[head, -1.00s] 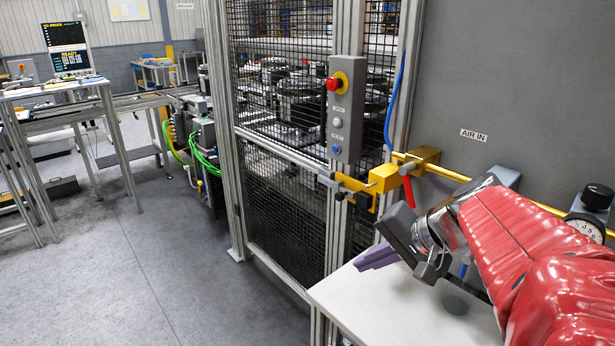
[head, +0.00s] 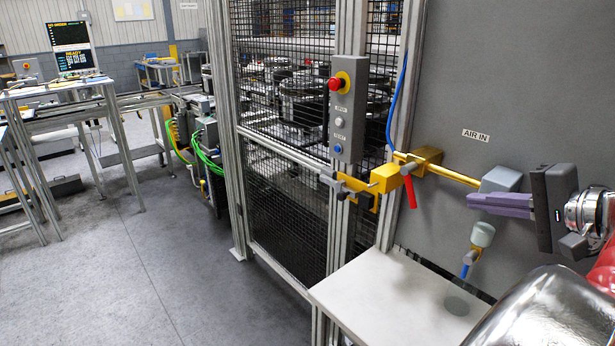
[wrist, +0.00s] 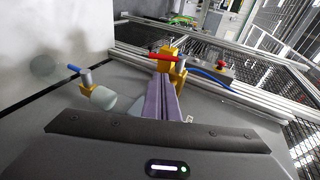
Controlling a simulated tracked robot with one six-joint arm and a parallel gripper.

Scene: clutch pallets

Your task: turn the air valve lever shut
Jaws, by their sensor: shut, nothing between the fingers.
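The red lever (head: 409,190) hangs down, crosswise to the brass pipe (head: 455,175), from a yellow valve block (head: 421,163). An AIR IN label (head: 475,135) is on the grey panel above the pipe. My gripper (head: 470,203) is shut and empty, its purple fingers pointing left toward the lever, with a gap between. In the wrist view the gripper (wrist: 165,80) reaches toward the red lever (wrist: 165,57), which shows beyond the fingertips. I cannot tell the exact distance.
A small fitting with a blue handle (head: 464,271) sits below my fingers; the handle also shows in the wrist view (wrist: 74,69). A pale bench top (head: 385,290) lies below. A mesh fence (head: 285,180) and a button box (head: 346,110) stand left of the valve.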

